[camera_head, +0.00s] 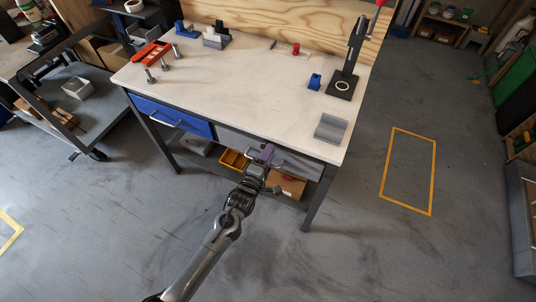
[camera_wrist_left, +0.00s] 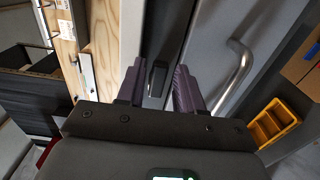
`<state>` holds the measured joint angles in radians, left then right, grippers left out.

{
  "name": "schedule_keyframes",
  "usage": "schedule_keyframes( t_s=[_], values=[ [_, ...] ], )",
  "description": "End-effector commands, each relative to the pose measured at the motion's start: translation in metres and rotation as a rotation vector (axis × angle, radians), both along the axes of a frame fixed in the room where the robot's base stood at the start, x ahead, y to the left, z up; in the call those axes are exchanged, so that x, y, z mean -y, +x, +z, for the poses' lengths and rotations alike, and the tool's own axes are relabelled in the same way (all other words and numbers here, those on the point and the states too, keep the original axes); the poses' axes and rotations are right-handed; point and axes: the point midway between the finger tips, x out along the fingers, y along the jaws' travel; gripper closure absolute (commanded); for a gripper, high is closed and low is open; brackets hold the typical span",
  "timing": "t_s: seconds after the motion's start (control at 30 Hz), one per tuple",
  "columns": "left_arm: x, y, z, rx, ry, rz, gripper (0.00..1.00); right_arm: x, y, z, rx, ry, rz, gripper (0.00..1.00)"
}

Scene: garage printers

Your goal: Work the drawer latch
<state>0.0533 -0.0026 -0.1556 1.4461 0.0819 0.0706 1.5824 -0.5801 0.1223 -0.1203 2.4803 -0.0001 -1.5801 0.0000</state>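The workbench has a grey drawer (camera_head: 236,144) on the right of its front. In the left wrist view the grey drawer front shows with a silver bar handle (camera_wrist_left: 240,72). A small dark latch (camera_wrist_left: 157,76) sits at the drawer's edge near the tabletop. My left gripper (camera_head: 267,154) is at the grey drawer front, just below the bench edge. In the left wrist view the gripper (camera_wrist_left: 157,90) is open, with one purple finger on each side of the latch and visible gaps to it. The arm hides the latch in the head view. My right gripper is out of view.
A blue drawer (camera_head: 172,116) is to the left under the same tabletop (camera_head: 225,82). A yellow bin (camera_head: 234,160) and a cardboard box (camera_head: 289,187) stand on the shelf below. The floor in front is clear around my arm.

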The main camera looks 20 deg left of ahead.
Motion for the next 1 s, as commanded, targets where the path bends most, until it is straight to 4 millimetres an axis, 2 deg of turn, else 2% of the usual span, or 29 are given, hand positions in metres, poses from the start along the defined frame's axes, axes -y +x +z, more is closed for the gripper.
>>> schedule_keyframes(
  t_s=[0.03, 0.2, 0.23, 0.67, 1.0],
  values=[
    [0.0, 0.0, 0.0, 0.0, 0.0, 0.0, 0.72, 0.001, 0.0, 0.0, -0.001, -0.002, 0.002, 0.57],
    [0.0, 0.0, 0.0, 0.0, 0.0, 0.0, 0.98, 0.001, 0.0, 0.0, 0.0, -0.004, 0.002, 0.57],
    [0.0, 0.0, 0.0, 0.0, 0.0, 0.0, 1.0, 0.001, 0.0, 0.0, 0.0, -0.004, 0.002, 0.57],
    [0.0, 0.0, -0.001, 0.005, 0.063, 0.0, 1.0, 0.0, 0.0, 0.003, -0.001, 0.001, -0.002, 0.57],
    [-0.001, 0.0, -0.008, 0.023, 0.309, 0.0, 1.0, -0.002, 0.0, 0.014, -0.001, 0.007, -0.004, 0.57]
  ],
)
